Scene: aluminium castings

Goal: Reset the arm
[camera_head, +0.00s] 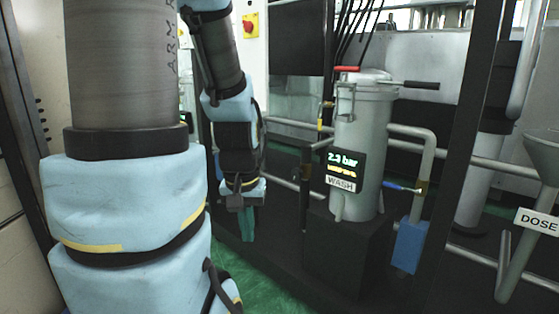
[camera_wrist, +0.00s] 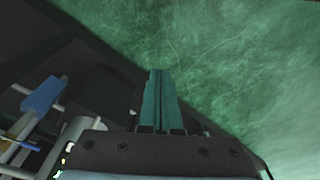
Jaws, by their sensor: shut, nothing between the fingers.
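My arm shows large at the left of the head view, in light blue padding with dark joints. My gripper (camera_head: 247,224) hangs at its end, pointing down, left of the grey filter vessel and apart from it. In the wrist view my gripper (camera_wrist: 160,82) has its two green fingers side by side, shut with nothing between them. Green floor lies beyond the fingertips there.
The grey vessel (camera_head: 360,150) has a "2.3 bar" display, a red handle and a black lever on top. It stands on a black block (camera_head: 345,255). A blue box (camera_head: 410,246) hangs right of it. A "DOSE" funnel (camera_head: 541,160) is at far right. Green floor (camera_wrist: 245,75) is clear.

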